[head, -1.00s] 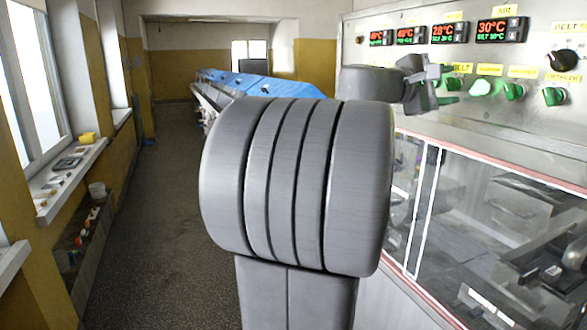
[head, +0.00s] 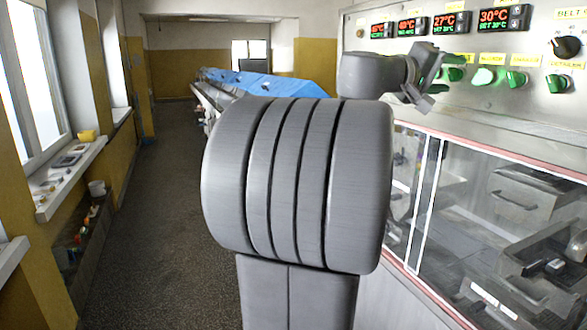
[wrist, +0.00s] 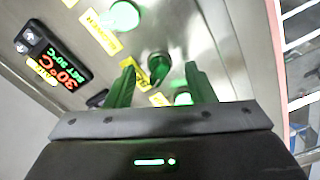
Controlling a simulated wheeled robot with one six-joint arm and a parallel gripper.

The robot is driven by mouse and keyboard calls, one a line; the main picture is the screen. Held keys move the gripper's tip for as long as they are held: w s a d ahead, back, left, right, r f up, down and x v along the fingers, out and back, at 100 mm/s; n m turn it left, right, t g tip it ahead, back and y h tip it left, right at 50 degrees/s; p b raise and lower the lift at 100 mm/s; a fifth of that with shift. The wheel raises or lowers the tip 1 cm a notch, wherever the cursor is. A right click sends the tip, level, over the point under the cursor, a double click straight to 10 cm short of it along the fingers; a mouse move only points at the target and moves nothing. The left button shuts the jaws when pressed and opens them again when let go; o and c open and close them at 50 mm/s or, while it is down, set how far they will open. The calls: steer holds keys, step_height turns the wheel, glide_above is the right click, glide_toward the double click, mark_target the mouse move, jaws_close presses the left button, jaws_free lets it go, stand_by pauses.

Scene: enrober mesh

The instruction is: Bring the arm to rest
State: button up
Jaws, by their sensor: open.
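My gripper (head: 444,84) is at the upper right of the head view, in front of the control panel (head: 540,110). It is open, with nothing between its fingers. In the wrist view my gripper (wrist: 159,64) shows two spread fingers in green light, with panel buttons beyond them. Whether the fingers touch the panel cannot be told. My grey arm fills the middle of the head view and hides part of the machine.
Glazed doors (head: 480,220) stand below. A conveyor with blue covers (head: 265,84) runs behind my arm. Floor (head: 165,200) at left is clear.

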steer(key=shift+a+m, duration=0.2)
steer(key=shift+m, duration=0.1)
steer(key=shift+b+v, duration=0.4)
steer(key=shift+v, duration=0.75)
